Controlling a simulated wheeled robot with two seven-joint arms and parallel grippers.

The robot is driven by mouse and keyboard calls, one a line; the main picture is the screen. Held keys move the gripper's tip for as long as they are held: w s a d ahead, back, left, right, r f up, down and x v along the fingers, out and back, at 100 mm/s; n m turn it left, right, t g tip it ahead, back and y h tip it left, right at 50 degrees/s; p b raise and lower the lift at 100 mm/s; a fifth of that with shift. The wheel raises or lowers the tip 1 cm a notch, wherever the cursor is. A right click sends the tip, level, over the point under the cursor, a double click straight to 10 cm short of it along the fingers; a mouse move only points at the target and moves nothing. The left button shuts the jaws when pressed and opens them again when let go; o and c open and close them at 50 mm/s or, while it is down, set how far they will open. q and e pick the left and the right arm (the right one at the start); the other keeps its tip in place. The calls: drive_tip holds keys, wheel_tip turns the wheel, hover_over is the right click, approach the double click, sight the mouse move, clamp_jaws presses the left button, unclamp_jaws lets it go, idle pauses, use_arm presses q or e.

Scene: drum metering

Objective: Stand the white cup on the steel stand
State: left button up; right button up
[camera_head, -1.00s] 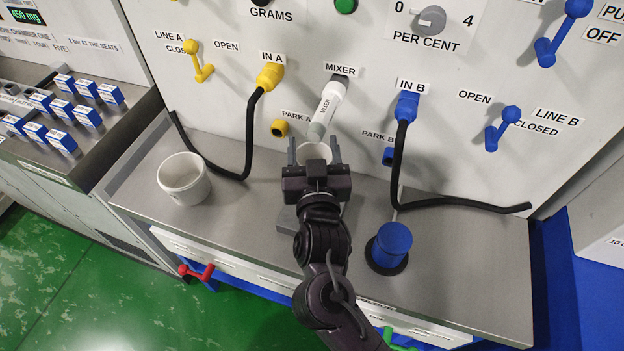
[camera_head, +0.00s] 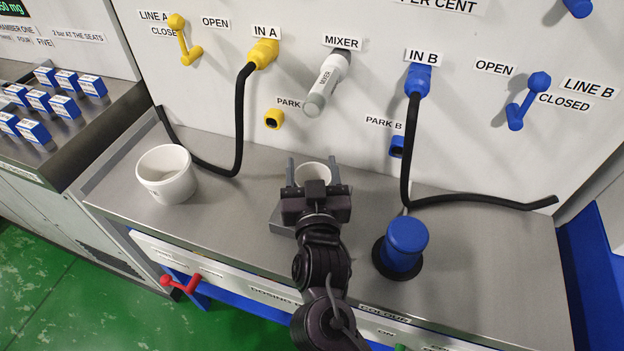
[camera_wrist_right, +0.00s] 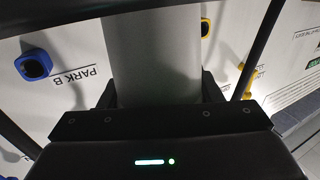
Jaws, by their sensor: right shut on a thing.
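The white cup (camera_head: 313,173) is between the two fingers of my right gripper (camera_head: 312,178) in the head view, with its open rim up. The gripper is shut on it. In the right wrist view the cup (camera_wrist_right: 156,50) shows as a pale grey wall between the dark fingers. The steel stand (camera_head: 282,221) is a grey block on the bench, mostly hidden under my gripper and the cup. I cannot tell whether the cup touches it. The cup is below the mixer nozzle (camera_head: 313,104) in the picture, apart from it. My left gripper is not in view.
A wider white pot (camera_head: 166,175) stands on the steel bench (camera_head: 230,230) to the left. A blue-capped item (camera_head: 404,243) on a dark base stands to the right. Black hoses (camera_head: 239,125) hang from IN A and IN B. The bench is clear between pot and gripper.

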idle(0.3)
drive_tip(key=shift+f, duration=0.2)
drive_tip(key=o, duration=1.1)
drive_tip(key=shift+c, duration=0.2)
drive_tip(key=shift+r, duration=0.1)
